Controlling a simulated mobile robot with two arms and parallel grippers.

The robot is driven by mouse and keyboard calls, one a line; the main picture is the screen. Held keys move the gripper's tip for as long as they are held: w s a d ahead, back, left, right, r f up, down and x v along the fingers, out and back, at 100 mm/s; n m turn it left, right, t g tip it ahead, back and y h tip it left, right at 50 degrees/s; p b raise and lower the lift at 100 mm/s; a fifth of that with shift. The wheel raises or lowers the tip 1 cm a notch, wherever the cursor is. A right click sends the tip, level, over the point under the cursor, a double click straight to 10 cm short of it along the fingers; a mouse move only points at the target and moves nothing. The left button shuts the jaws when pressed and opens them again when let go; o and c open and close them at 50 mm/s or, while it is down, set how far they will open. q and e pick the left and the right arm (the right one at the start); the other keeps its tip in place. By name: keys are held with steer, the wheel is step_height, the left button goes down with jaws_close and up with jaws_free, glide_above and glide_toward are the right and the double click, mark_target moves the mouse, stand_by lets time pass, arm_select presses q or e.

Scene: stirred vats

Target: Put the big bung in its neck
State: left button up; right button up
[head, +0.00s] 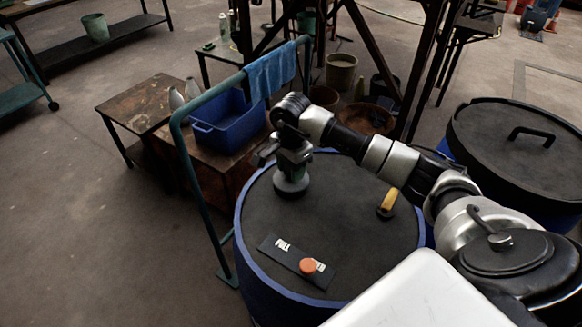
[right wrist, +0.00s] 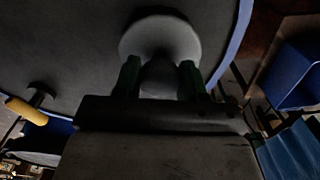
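The big bung (head: 291,183) is a grey disc with a knob on top, at the far part of the dark lid (head: 335,225) of a blue drum. My right gripper (head: 292,160) is above it, pointing down. In the right wrist view, the green fingers of my right gripper (right wrist: 160,78) are on both sides of the knob of the grey bung (right wrist: 160,38), with no clear gap, so it looks shut on it. The neck is not visible; the bung or gripper may hide it. I cannot tell whether the bung is seated. My left gripper is not in view.
On the lid are a yellow handle (head: 388,202) and a black plate (head: 290,262) marked FULL with an orange knob (head: 308,266). A green rail (head: 199,185) with a blue towel (head: 270,71) stands left of the drum. A second lidded drum (head: 518,145) is at right.

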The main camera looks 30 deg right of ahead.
steer(key=o, duration=0.4)
steer(key=shift+r, duration=0.3)
step_height(320, 180, up, 12)
steer(key=shift+r, duration=0.2)
stand_by(0.5)
